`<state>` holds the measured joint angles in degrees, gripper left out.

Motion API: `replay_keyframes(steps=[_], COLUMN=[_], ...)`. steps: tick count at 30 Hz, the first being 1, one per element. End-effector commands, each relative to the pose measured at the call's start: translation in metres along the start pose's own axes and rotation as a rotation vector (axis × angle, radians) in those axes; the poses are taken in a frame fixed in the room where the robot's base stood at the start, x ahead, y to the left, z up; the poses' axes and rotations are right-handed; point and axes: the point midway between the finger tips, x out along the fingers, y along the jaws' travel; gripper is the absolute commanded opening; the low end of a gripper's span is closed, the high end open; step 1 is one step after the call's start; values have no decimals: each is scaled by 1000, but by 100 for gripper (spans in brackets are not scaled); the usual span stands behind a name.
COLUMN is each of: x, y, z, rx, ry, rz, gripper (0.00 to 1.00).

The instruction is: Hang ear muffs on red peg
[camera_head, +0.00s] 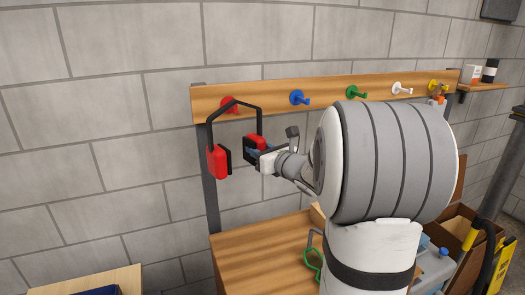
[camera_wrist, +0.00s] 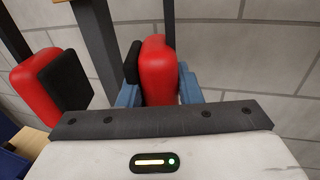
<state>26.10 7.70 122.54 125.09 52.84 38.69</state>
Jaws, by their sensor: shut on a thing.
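The ear muffs (camera_head: 217,162) have red cups with black pads and a thin black headband. They are upright in the head view, with the headband at the height of the red peg (camera_head: 228,103) and overlapping it in the picture. I cannot tell whether the band rests on the peg. My gripper (camera_head: 255,151) is shut on the right cup. In the wrist view the blue fingers of my gripper (camera_wrist: 160,88) clasp that red cup, and the other cup of the ear muffs (camera_wrist: 50,82) hangs free at the left.
My arm hides part of the table.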

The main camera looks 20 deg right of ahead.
Motion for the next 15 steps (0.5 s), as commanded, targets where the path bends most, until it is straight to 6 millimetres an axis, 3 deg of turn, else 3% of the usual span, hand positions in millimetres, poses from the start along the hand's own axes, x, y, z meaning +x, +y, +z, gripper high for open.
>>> replay_keyframes(steps=[15], x=[24], y=[-5], z=[-10], rx=[-1], ry=[-1], rz=[2], gripper=[0])
